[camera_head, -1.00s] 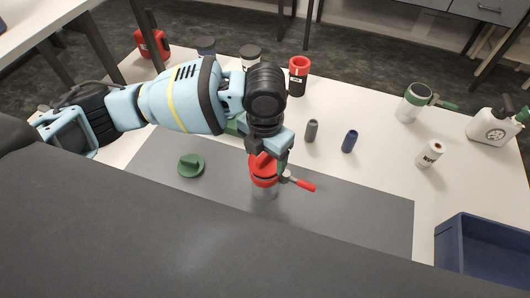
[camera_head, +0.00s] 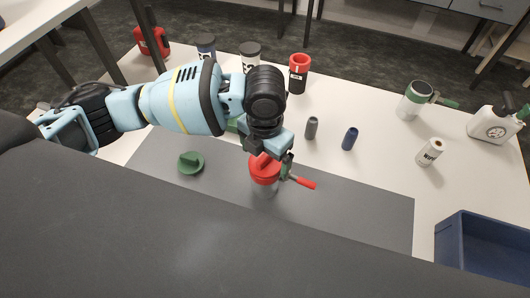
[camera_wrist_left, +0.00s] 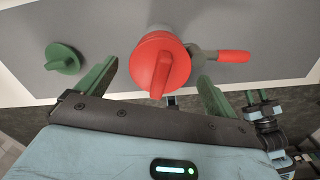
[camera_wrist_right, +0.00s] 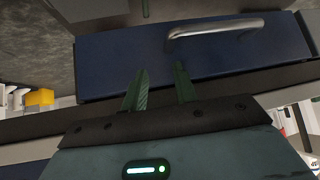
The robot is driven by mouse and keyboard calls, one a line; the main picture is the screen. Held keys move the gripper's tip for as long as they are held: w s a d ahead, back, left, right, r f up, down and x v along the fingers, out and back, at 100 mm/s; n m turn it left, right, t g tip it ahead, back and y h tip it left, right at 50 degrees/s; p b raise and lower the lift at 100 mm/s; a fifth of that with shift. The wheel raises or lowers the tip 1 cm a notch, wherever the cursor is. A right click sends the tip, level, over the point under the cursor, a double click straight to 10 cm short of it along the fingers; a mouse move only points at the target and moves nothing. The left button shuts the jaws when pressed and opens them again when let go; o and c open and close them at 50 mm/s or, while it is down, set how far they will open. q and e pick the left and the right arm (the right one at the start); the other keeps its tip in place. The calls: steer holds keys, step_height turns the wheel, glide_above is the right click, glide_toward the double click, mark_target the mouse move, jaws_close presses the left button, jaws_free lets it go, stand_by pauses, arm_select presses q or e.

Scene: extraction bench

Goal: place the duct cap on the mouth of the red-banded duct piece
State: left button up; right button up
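The red duct cap (camera_head: 264,168), a round disc with a raised fin, sits on the mouth of the upright duct piece (camera_head: 264,190) on the grey mat. The cap also shows in the left wrist view (camera_wrist_left: 160,66), where it covers the mouth and hides most of the duct. A side lever with a red grip (camera_head: 302,182) sticks out to the right. My left gripper (camera_wrist_left: 158,72) is open above the cap, its green fingers spread apart on either side of the fin. My right gripper (camera_wrist_right: 161,78) is open and empty, in front of a blue panel with a metal handle.
A green cap (camera_head: 191,163) lies on the mat (camera_head: 350,215) to the left. Grey (camera_head: 311,128) and blue (camera_head: 350,139) small cylinders stand behind. A red-topped black container (camera_head: 299,73) is at the back. A blue bin (camera_head: 485,245) is at right. The mat's right part is clear.

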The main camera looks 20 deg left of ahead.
mark_target(265, 156)
arm_select(q)
steer(key=shift+r, duration=0.1)
step_height(265, 156, up, 13)
steer(key=shift+p, duration=0.4)
stand_by(1.1)
